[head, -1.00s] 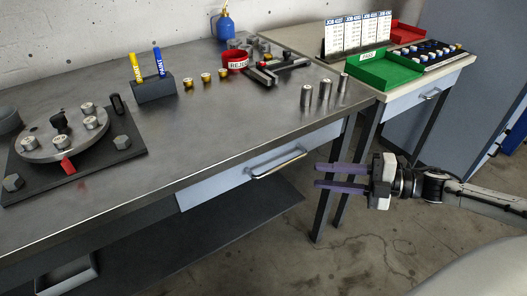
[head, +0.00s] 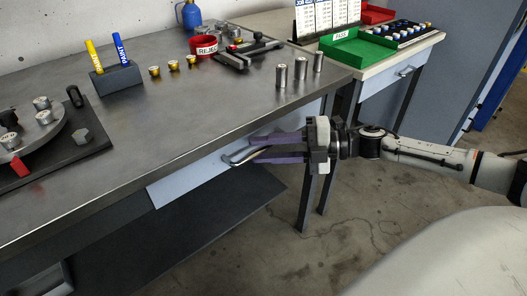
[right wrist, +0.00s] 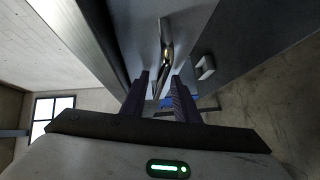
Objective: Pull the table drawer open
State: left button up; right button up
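The drawer front (head: 188,183) is a light blue-grey panel under the edge of the steel workbench (head: 150,135), and it looks closed. Its bar handle (head: 238,157) is shiny metal. My right gripper (head: 250,151) is open at the handle, with its purple fingers above and below the bar. In the right wrist view the handle (right wrist: 166,42) runs between the two fingertips of the gripper (right wrist: 160,88), with gaps showing beside it. Part of the handle is hidden by the fingers in the head view. My left gripper is not in view.
On the bench are a rotor fixture (head: 40,140), a marker block (head: 117,81), a red reject bin (head: 203,46) and three metal cylinders (head: 300,69). A second table (head: 385,70) with a green tray (head: 355,48) stands at right. The floor in front is clear.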

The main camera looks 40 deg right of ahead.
jog(key=shift+w+a, duration=0.15)
grip_shut()
